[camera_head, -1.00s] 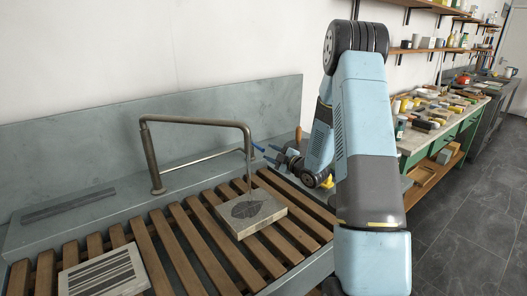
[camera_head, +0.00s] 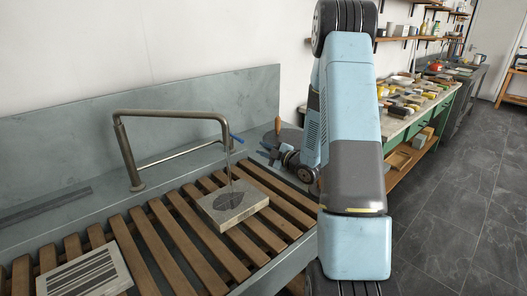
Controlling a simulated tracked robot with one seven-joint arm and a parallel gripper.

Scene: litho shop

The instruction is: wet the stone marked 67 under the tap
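A pale stone slab (camera_head: 248,207) lies flat on the wooden slats under the bent metal tap (camera_head: 170,115). A thin stream (camera_head: 229,165) falls from the spout onto its top, where a dark patch (camera_head: 230,199) shows. I cannot read a number on it. The tap's blue lever (camera_head: 237,138) sticks out by the spout. My gripper (camera_head: 265,152) is right of the lever, apart from it, above the trough's back right side. Its fingers look spread and empty, though small in view. A second slab (camera_head: 84,275) with dark stripes lies at the lower left; no number is legible.
The slatted rack (camera_head: 185,245) fills the grey trough, with a high back panel (camera_head: 60,140) behind. A green bench (camera_head: 428,120) crowded with small items stands to the right, below wall shelves (camera_head: 400,38). Dark floor (camera_head: 460,220) is open at the right.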

